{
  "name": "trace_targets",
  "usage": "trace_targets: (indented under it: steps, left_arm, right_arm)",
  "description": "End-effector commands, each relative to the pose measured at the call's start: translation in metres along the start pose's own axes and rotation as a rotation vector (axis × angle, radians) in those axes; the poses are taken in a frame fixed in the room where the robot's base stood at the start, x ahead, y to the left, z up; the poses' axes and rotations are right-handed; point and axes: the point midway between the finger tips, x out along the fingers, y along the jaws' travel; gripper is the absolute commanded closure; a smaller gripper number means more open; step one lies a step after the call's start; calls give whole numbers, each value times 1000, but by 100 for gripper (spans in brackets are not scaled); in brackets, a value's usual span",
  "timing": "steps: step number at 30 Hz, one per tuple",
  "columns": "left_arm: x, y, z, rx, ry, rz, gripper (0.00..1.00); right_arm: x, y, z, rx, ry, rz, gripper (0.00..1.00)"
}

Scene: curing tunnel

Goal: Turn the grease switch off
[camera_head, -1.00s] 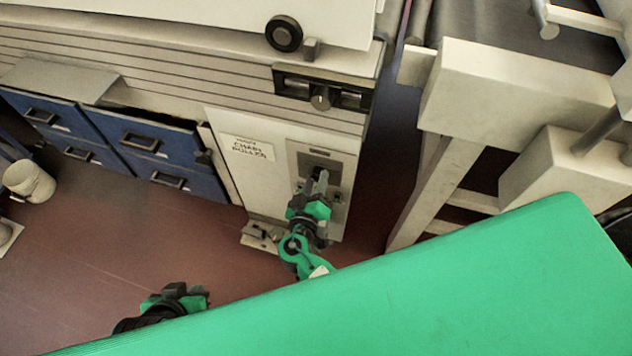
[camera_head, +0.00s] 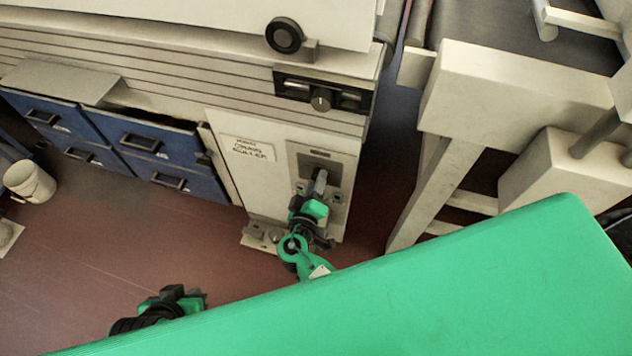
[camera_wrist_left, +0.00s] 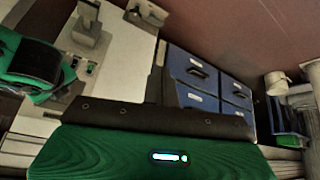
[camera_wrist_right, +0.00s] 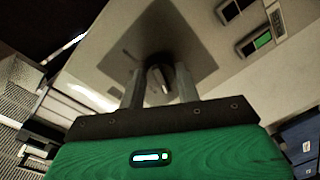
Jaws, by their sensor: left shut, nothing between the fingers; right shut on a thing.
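The grease switch is a dark knob (camera_wrist_right: 161,74) on a grey square plate (camera_head: 309,161) low on the pale machine's end panel. In the right wrist view it sits between my right gripper's two fingers (camera_wrist_right: 160,90), which are shut on it. In the head view my right gripper (camera_head: 320,182) reaches up to the plate and hides the knob. The knob's exact turn angle is hard to tell. My left gripper (camera_head: 180,293) is shut and empty, low over the floor to the left, away from the panel.
A paper label (camera_head: 248,149) is left of the switch plate. Blue drawers (camera_head: 150,140) and a white bucket (camera_head: 30,181) stand left. A pale frame (camera_head: 510,95) stands right. Open floor lies in front of the drawers.

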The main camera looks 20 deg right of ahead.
Motion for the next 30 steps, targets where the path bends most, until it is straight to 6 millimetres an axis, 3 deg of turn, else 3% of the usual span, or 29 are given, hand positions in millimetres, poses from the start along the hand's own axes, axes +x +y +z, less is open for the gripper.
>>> trace_targets:
  steps: [1,4,16,20,30]
  left_arm:
    - [0,0,0,0,1,0,100]
    - [0,0,0,0,1,0,100]
    - [0,1,-1,0,6,2,100]
    - [2,2,-3,1,23,6,100]
    - [7,11,-6,6,65,25,100]
  right_arm:
    - [-1,-1,0,-2,1,-3,63]
    - [-1,-1,0,-1,1,-2,45]
    - [-9,-1,0,-1,0,-2,45]
    - [-31,-1,1,0,0,-4,45]
    - [-107,-1,1,-1,1,-4,45]
